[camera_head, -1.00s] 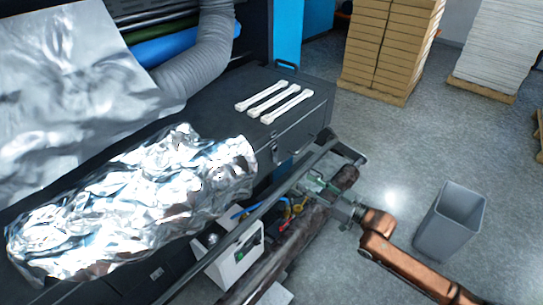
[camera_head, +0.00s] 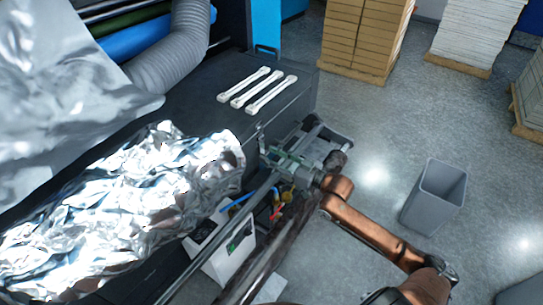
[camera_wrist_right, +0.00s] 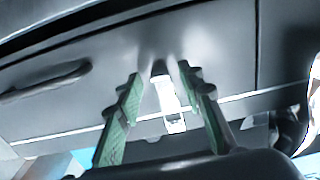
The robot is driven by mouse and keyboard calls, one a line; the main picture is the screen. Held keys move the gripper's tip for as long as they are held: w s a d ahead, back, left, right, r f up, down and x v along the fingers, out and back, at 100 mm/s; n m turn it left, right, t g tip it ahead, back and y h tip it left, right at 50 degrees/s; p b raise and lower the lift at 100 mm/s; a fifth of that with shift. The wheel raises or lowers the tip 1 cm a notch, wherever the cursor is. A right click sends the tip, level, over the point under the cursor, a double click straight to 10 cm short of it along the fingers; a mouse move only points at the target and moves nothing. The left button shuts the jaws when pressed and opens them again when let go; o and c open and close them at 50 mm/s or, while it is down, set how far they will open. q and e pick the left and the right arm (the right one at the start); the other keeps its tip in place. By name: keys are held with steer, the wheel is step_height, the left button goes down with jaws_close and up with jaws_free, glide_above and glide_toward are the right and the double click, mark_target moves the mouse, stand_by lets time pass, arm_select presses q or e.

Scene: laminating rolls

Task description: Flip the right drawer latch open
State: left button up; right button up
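The dark drawer cabinet (camera_head: 205,110) stands in the middle of the head view, and its drawer front (camera_wrist_right: 120,75) fills the upper wrist view. The pale metal drawer latch (camera_wrist_right: 168,95) hangs at the front's lower part. In the head view the latch (camera_head: 262,133) is small, just beyond my gripper. My right gripper (camera_head: 272,153) is open close to the cabinet front. Its green-padded fingers (camera_wrist_right: 160,77) stand on both sides of the latch, with a gap visible on each side. Whether they touch it I cannot tell. My left gripper is out of view.
Several white bars (camera_head: 257,90) lie on the cabinet top. A crumpled silver foil roll (camera_head: 130,200) lies left, with a rail in front. A white box (camera_head: 222,255) with hoses sits below. A grey bin (camera_head: 435,195) stands on open floor at right.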

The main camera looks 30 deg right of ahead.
steer(key=shift+w, duration=0.2)
jaws_close()
stand_by(0.3)
